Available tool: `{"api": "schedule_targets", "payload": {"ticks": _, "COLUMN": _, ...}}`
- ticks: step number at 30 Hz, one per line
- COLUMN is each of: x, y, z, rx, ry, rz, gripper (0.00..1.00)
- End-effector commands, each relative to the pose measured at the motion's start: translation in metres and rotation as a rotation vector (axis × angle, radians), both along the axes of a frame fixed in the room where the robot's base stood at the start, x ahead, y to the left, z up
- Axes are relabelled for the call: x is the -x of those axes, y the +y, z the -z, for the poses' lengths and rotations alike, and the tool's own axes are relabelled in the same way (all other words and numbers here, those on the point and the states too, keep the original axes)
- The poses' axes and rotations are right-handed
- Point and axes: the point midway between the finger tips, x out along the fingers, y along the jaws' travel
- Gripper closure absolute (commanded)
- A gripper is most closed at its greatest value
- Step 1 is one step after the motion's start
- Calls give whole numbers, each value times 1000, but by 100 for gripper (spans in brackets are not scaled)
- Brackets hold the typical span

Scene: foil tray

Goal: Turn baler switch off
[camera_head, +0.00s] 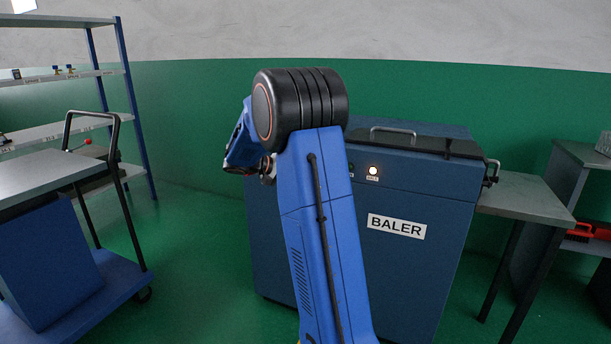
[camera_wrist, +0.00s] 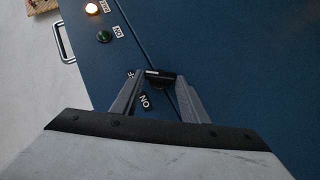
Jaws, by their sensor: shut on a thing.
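The baler (camera_head: 398,270) is a dark blue cabinet with a white BALER label. Its front panel fills much of the wrist view (camera_wrist: 225,50). The black baler switch (camera_wrist: 161,75) has a white mark on it and sits between the fingertips of my gripper (camera_wrist: 159,81), which is shut on it. An ON label (camera_wrist: 145,101) shows between the fingers, and a partly hidden label, probably OFF, is just left of the switch. In the head view my own arm hides the switch and the gripper's fingers.
A lit lamp (camera_head: 373,170) and a dark green lamp (camera_wrist: 104,37) sit on the panel. A metal handle (camera_head: 393,131) is on the black lid. A blue cart (camera_head: 60,170) and shelving (camera_head: 100,72) stand left, and a bench (camera_head: 525,197) adjoins right. Green floor is clear between cart and baler.

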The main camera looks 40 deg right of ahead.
Motion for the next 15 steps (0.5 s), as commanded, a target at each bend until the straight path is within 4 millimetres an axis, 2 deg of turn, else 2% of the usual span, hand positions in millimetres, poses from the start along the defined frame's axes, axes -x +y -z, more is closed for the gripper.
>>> {"api": "schedule_targets", "payload": {"ticks": 15, "x": -1, "y": 1, "z": 2, "rx": 33, "ry": 79, "rz": -1, "gripper": 82}}
